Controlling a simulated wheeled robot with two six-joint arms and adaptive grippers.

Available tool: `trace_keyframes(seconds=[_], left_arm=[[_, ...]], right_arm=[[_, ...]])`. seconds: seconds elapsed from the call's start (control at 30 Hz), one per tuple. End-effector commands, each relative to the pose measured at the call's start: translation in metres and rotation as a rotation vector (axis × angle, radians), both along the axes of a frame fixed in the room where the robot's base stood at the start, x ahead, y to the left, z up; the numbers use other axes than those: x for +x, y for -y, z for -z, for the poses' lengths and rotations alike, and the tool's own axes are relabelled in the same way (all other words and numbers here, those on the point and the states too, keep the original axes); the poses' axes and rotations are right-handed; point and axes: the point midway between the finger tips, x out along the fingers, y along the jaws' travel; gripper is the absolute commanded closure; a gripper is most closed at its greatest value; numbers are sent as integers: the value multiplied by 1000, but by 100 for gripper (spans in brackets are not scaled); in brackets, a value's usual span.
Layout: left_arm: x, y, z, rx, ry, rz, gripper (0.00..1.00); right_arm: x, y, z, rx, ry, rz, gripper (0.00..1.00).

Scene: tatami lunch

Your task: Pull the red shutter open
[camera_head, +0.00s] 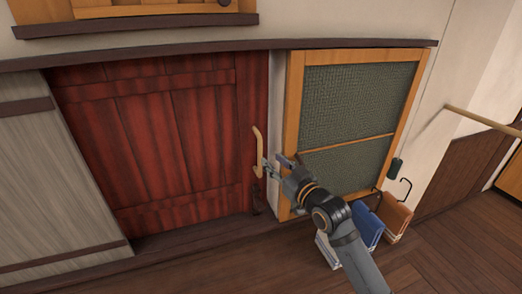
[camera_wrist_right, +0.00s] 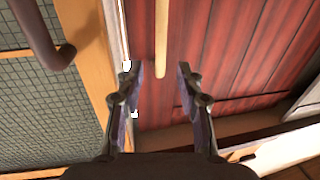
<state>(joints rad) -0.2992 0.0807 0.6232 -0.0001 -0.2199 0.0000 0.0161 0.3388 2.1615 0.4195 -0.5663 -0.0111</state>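The red shutter (camera_head: 165,135) is a plank panel that fills the opening between the grey panel and the pale post. Its tan vertical handle (camera_head: 258,150) is near its right edge. My right gripper (camera_head: 279,164) is just to the right of the handle's lower part. In the right wrist view the shutter (camera_wrist_right: 230,50) fills the right side. The handle (camera_wrist_right: 162,40) points down toward the gap between my open, empty right fingers (camera_wrist_right: 161,72). The fingers do not close on it. My left gripper is not in view.
An orange-framed mesh panel (camera_head: 293,115) stands right of the shutter. Blue and brown cloths or books (camera_head: 395,214) sit below it near a dark hook (camera_head: 405,188). A grey plank panel (camera_head: 50,180) is at left. A dark rail (camera_head: 150,50) runs above.

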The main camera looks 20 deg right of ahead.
Motion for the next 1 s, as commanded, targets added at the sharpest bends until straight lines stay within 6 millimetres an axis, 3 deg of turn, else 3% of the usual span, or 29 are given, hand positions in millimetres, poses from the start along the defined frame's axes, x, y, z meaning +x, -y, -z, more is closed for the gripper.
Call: trace_keyframes(seconds=[0.2,0.33,0.5,0.73,1.0], left_arm=[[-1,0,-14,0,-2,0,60],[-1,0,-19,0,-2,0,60],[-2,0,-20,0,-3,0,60],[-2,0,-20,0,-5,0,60],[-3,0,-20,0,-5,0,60]], right_arm=[[47,-12,-4,7,-2,-1,63],[67,-17,-3,3,-1,-1,63],[79,-20,0,1,-2,-2,63],[80,-20,1,0,-2,-2,63],[80,-20,1,0,-2,-2,97]])
